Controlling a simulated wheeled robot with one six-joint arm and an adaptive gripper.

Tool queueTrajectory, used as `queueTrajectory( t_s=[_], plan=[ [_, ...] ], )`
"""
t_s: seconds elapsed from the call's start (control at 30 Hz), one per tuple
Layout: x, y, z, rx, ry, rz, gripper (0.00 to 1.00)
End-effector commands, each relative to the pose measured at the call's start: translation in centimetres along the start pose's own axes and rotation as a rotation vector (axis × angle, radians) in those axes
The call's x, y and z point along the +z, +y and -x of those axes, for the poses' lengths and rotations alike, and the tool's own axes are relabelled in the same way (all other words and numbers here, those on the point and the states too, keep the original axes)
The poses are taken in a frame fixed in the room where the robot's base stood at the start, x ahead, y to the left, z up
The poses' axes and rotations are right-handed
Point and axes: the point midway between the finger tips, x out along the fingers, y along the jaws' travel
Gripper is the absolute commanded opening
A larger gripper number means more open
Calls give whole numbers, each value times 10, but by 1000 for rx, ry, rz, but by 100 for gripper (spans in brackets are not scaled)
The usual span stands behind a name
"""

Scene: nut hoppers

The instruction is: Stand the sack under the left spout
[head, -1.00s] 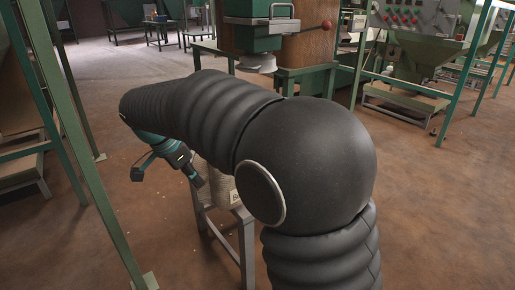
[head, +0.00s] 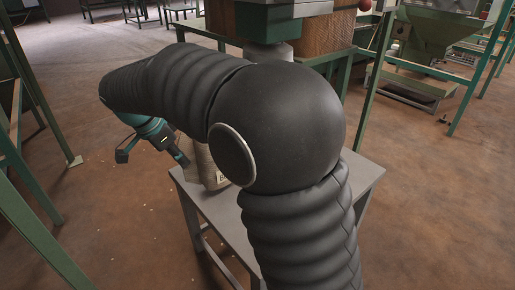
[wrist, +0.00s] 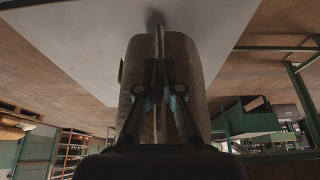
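The sack (head: 203,168) is tan with dark lettering, partly hidden behind my arm in the head view. It appears over the grey table's left part; whether its base touches is unclear. In the wrist view the sack (wrist: 195,75) fills the middle, with a thin upright fold along its centre. My gripper (wrist: 157,68) has its two fingers closed on this fold from both sides. In the head view my gripper (head: 180,158) is beside the sack's upper left. A grey spout (head: 268,51) hangs from a green housing behind my arm; no second spout shows clearly.
The grey table (head: 350,180) stands under my arm, its right part bare. Green frame posts (head: 35,100) stand on the left. A green hopper machine (head: 437,40) and its frame stand at the back right. Brown floor is open at the right and left.

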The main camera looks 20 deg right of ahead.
Motion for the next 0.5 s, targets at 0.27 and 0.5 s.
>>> queueTrajectory(
  t_s=[0.27,0.5],
  plan=[
    [-41,1,-17,2,0,-8,0],
    [-92,2,-38,2,0,-7,0]
  ],
)
